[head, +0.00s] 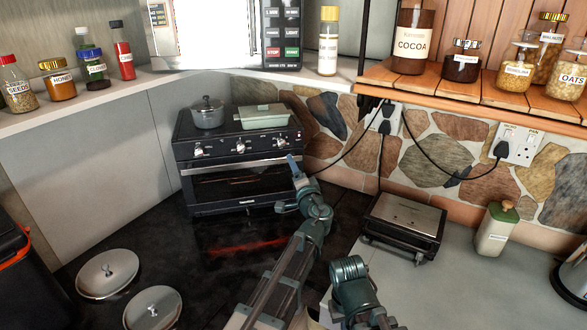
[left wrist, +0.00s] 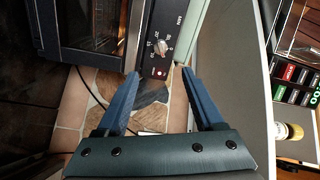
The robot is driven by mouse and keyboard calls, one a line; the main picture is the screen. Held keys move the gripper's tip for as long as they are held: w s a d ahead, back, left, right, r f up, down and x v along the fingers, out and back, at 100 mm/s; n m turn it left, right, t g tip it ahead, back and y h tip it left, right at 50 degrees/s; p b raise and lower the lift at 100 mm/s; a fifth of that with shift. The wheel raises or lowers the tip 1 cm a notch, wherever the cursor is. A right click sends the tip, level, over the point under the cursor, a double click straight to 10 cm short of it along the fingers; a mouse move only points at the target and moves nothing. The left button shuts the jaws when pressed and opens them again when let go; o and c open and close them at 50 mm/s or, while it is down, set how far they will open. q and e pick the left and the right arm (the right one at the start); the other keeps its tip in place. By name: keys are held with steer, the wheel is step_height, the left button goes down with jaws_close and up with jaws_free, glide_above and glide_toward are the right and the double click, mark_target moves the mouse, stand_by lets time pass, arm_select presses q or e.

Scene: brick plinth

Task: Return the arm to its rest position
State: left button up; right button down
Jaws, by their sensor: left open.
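The oven's control panel with a dial (left wrist: 161,47) shows beyond the fingertips there. Whether the fingers touch the oven cannot be told. Another of my arm links shows at the bottom of the head view, but no right gripper fingers are visible.
A pot (head: 207,113) and a pale green dish (head: 264,117) stand on the oven. A contact grill (head: 403,222) and a jar (head: 496,229) stand to the right. Two lids (head: 108,274) lie at lower left. Cables hang from the sockets (head: 517,145).

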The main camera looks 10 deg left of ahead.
arm_select(q)
steer(key=s+a+f+n+g+y, duration=0.1)
steer(key=s+a+f+n+g, duration=0.55)
steer(key=s+a+f, duration=0.35)
steer(key=s+f+n+g+h, duration=0.1)
steer(key=s+f+g+h, duration=0.1)
steer(key=s+f, duration=0.2)
steer(key=s+d+f+n+g+h, duration=0.1)
steer(key=s+f+g+h, duration=0.1)
steer(key=s, duration=0.4)
steer(key=s+d+f+n+g+h, duration=0.1)
steer(key=s+f+g+h, duration=0.1)
steer(key=s+f+g, duration=0.2)
steer(key=shift+s+f, duration=0.4)
steer(key=shift+f, duration=0.2)
steer(key=shift+s+f, duration=0.35)
steer(key=shift+f, duration=0.2)
steer(key=s+d+m+g, duration=0.1)
steer(key=s+d+m, duration=0.1)
steer(key=s+d, duration=0.3)
steer(key=s+d+m+g+h, duration=0.1)
steer(key=s+d+m, duration=0.1)
steer(key=s+d, duration=0.3)
steer(key=d+f, duration=0.1)
steer(key=d, duration=0.3)
steer(key=shift+d+g, duration=0.3)
steer(key=shift+g, duration=0.05)
